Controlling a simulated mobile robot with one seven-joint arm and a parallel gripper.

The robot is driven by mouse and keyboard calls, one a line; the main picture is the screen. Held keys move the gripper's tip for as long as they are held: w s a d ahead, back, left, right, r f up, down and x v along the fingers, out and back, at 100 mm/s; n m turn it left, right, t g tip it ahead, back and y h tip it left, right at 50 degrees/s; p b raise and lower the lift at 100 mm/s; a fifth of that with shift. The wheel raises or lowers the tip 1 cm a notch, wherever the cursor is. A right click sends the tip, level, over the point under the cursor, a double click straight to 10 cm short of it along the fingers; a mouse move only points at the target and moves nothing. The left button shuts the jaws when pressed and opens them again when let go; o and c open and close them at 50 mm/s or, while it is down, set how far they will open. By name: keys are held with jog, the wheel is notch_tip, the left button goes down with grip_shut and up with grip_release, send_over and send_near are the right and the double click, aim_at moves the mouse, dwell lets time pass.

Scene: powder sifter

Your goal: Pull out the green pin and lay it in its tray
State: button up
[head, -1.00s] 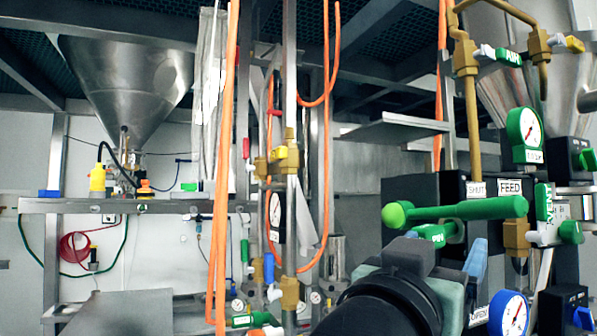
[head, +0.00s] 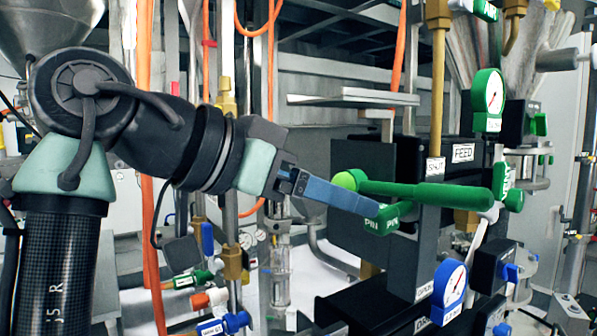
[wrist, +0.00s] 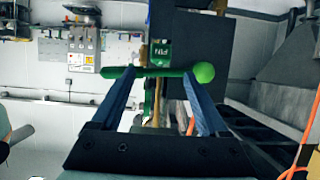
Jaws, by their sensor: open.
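The green pin's head (head: 385,218), marked PIN, shows at the front of a dark housing, below a long green lever (head: 430,192) with a ball end. The green PIN piece (wrist: 160,54) also shows in the wrist view, between and beyond my fingers. My gripper (head: 376,207) has blue fingers whose tips are close to the pin's head; I cannot tell whether they touch it. In the wrist view my gripper (wrist: 160,74) is open with nothing held, and the green lever (wrist: 150,72) crosses the picture at its fingertips. I cannot make out the pin's tray.
Pressure gauges stand to the right, one green (head: 488,92) and one blue (head: 451,287). A brass pipe (head: 437,90) rises behind the lever. Orange hoses (head: 152,250) hang on the left. A flat metal shelf (head: 353,100) is above the lever. Valves crowd the lower left.

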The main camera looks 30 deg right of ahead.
aim_at(382, 207)
jog(key=p+x, duration=0.2)
jog(key=x, duration=0.7)
jog(key=shift+p, duration=0.35)
jog(key=shift+c, duration=0.3)
grip_shut()
jog(key=shift+r, duration=0.1)
jog(key=shift+s+a, duration=0.1)
jog(key=shift+a, duration=1.8)
jog(key=shift+a, duration=0.3)
jog(key=shift+a, duration=0.3)
jog(key=shift+s+a, duration=0.1)
jog(key=shift+a, duration=0.25)
jog(key=shift+s+a, duration=0.15)
jog(key=shift+a, duration=1.65)
